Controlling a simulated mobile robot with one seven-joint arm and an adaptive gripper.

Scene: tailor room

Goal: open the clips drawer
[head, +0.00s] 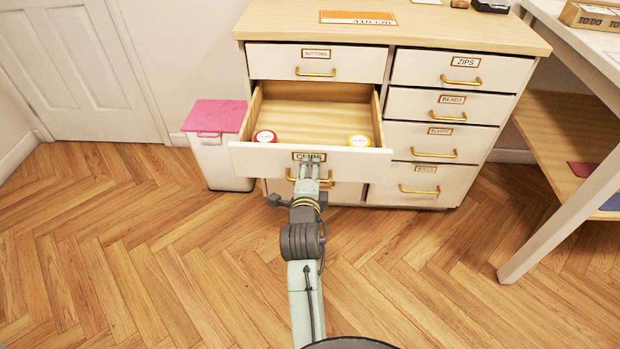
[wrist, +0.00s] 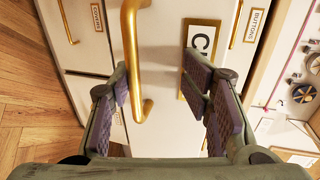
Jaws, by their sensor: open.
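The clips drawer (head: 240,158) stands pulled well out of the cabinet in the head view, below the drawer labelled buttons. The label (wrist: 201,45) shows partly behind the right finger. I cannot tell whether a finger touches the handle.
The wooden-topped cabinet (head: 440,28) has shut drawers labelled buttons (head: 345,65), zips, beads, elastic and another. A bin with a pink lid (head: 216,117) stands left of it. A white table (head: 555,215) stands at the right. The wooden floor (head: 150,260) in front is clear.

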